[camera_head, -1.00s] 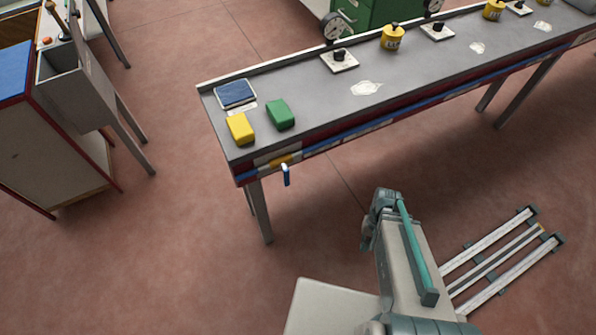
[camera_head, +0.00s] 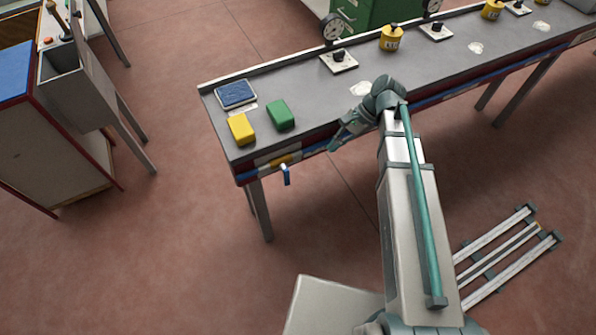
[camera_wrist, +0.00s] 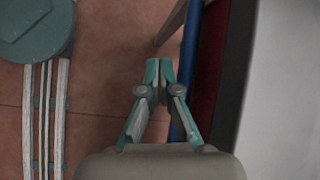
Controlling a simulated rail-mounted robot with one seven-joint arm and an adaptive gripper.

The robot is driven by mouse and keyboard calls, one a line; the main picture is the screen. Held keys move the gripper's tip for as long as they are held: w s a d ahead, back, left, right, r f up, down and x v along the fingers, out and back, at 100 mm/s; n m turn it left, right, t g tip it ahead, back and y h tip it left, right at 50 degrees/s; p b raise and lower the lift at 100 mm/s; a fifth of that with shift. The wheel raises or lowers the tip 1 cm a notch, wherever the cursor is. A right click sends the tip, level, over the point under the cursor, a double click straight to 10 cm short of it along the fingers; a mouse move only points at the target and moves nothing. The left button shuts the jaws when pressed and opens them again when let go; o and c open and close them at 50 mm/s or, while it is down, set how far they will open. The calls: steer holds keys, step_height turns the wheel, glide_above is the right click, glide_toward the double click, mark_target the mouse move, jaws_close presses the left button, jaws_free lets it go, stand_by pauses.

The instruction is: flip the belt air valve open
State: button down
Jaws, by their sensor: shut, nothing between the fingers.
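The belt air valve has a blue lever (camera_head: 286,175) that hangs down below the front edge of the long bench, near its left end. A brass-yellow part (camera_head: 281,160) sits just above the lever. My gripper (camera_head: 333,148) is at the bench's front edge, to the right of the lever and apart from it. In the wrist view my gripper (camera_wrist: 159,68) has its teal fingertips together with nothing between them. The valve lever cannot be made out in the wrist view.
The bench (camera_head: 310,90) carries a yellow block (camera_head: 241,129), a green block (camera_head: 280,114) and a blue pad (camera_head: 236,94). A blue strip (camera_wrist: 188,60) along the bench edge runs close beside my gripper. Bench leg (camera_head: 260,210) stands below the valve; floor in front is clear.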

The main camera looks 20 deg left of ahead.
mark_target(287, 178)
steer(key=shift+s+a+r+m+g+y, duration=0.15)
steer(key=shift+s+r+m+g, duration=0.3)
steer(key=shift+m, duration=0.25)
steer(key=shift+s+a+r+m+g+y, duration=0.15)
steer(key=shift+s+r+m+g, duration=0.2)
steer(key=shift+s+r+m, duration=0.25)
steer(key=shift+f, duration=0.25)
steer(key=r+p+x, duration=0.1)
steer(key=x, duration=0.5)
steer(key=s+a+r+p+x, duration=0.1)
steer(key=x, duration=0.5)
steer(key=shift+s+a+f+p, duration=0.25)
steer(key=shift+a+p, duration=0.1)
steer(key=shift+a, duration=0.15)
